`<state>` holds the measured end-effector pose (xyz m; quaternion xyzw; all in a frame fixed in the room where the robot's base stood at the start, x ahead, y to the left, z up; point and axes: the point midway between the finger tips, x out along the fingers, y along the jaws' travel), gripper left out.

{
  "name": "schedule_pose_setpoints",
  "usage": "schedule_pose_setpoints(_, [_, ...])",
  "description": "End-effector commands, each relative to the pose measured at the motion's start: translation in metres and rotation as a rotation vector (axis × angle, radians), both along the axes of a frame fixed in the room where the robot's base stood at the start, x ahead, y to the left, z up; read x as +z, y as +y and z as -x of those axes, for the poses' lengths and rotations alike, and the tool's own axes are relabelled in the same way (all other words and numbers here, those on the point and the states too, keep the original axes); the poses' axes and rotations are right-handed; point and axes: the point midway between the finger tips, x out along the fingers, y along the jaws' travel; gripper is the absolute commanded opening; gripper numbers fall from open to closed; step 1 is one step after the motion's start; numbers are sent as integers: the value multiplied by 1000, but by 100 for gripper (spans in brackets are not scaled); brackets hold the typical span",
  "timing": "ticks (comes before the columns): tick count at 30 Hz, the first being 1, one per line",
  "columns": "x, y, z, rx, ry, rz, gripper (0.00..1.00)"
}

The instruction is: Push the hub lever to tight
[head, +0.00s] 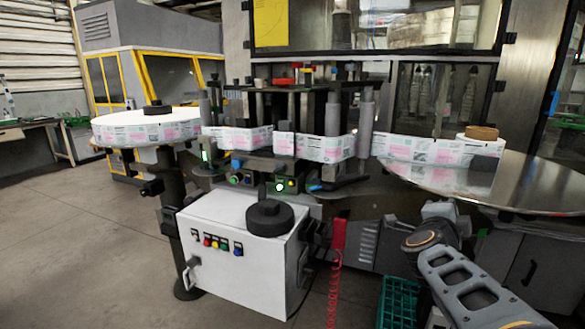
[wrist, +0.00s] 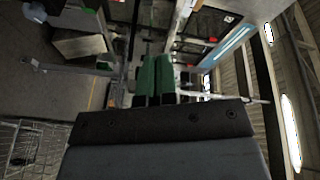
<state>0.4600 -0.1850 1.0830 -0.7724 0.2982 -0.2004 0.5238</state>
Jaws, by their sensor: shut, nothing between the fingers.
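My gripper (wrist: 155,62) shows in the wrist view as two green fingers side by side, shut and empty. In the head view my arm is at the lower right; the fingers cannot be made out there. The left label reel (head: 145,130) has a black hub (head: 157,107) on top. The right reel disc (head: 535,180) carries a brown core (head: 481,132) at its back. A black round hub (head: 269,215) sits on the white control box. I cannot make out the hub lever or its setting in either view. Nothing is seen touching my fingers.
The labeller with its label web (head: 315,147) and posts fills the middle. The white control box (head: 235,265) stands in front. A red coiled cable (head: 334,290) and a green crate (head: 398,302) are beside my arm. Open floor (head: 80,240) lies left.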

Motion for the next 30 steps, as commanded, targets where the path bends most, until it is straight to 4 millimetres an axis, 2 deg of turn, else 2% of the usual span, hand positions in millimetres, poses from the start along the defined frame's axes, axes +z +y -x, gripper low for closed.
schedule_pose_setpoints(1, [13, 20, -6, 101, 59, 31, 0])
schedule_pose_setpoints(4, [15, 69, -14, 349, 231, 116, 0])
schedule_pose_setpoints(6, [10, 109, -9, 549, 391, 193, 0])
schedule_pose_setpoints(9, [-7, 156, 16, 803, 638, 301, 0])
schedule_pose_setpoints(12, [-26, 183, 51, 1004, 879, 404, 0])
schedule_pose_setpoints(15, [-40, 194, 88, 1148, 1090, 486, 0])
schedule_pose_setpoints(18, [-49, 196, 119, 1241, 1261, 545, 0])
schedule_pose_setpoints(21, [-53, 193, 140, 1295, 1381, 582, 0])
schedule_pose_setpoints(25, [-57, 189, 155, 1328, 1462, 602, 0])
schedule_pose_setpoints(30, [-59, 188, 158, 1335, 1484, 608, 0])
